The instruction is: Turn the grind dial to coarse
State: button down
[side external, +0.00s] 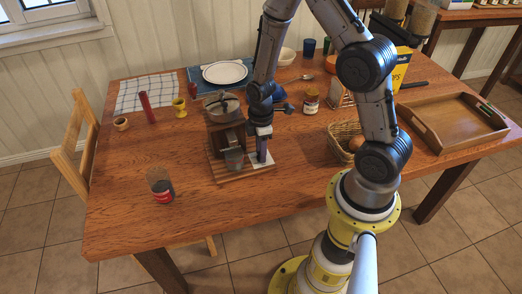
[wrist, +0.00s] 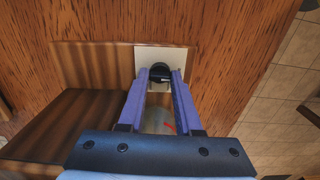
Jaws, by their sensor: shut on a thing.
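The grinder (side external: 222,135) stands on a slatted wooden board (side external: 228,177) near the middle of the table, with a grey cup at its front. The black dial (wrist: 160,73) sits on a white plate (wrist: 147,58) at the board's edge. The plate also shows in the side view (side external: 262,159), below my gripper (side external: 263,158). My gripper points down, and in the wrist view its purple fingers (wrist: 159,77) are shut on the dial, one on each side. The dial's markings and pointer cannot be read. A small red mark shows between the fingers.
A glass with a red label (side external: 161,190) stands front left. A basket (side external: 345,143) and a lidded jar (side external: 310,101) stand to the right, with a wooden tray (side external: 450,138) farther right. A white plate (side external: 225,72) lies behind. The table's front is mostly clear.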

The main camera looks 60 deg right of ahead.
jog(key=m, duration=0.5)
jog(key=shift+m, duration=0.3)
jog(key=m, duration=1)
jog(key=shift+m, duration=0.4)
jog(key=m, duration=0.5)
jog(key=shift+m, duration=0.4)
jog(key=c, duration=0.6)
grip_release()
notch_tip(320, 180, up, 14)
